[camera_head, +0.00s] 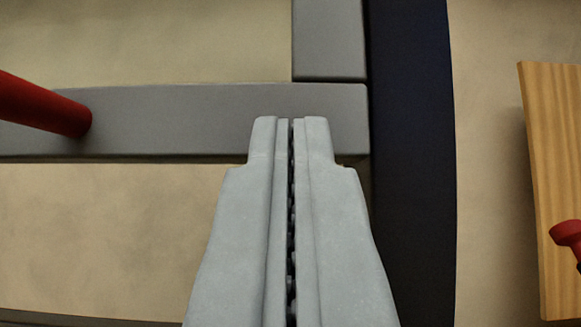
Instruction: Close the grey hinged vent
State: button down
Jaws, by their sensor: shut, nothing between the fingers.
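The grey hinged vent (190,112) shows as a flat grey bar running across the left and middle of the view, with a grey upright (330,40) above its right end. A red rod-like handle (40,105) meets the bar at the left. My gripper (291,122) is shut and empty, with its fingertips in front of the bar near its right end. I cannot tell whether the tips touch it. The rest of the vent and its hinge are out of view or unclear, and so is how far it stands open.
A dark navy upright (412,150) stands just right of the grey bar. Further right is a wooden board (560,150) with a red knob (567,235) on it. Plain beige surface (100,230) shows below the bar. A dark edge runs along the bottom left.

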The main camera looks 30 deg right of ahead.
jog(key=shift+w+d+t+h, duration=0.25)
jog(key=shift+w+d, duration=0.2)
jog(key=shift+w, duration=0.2)
jog(key=shift+w+d+t+h, duration=0.15)
jog(key=shift+w+d+t, duration=0.1)
jog(key=shift+w+d, duration=0.3)
jog(key=shift+a, duration=0.1)
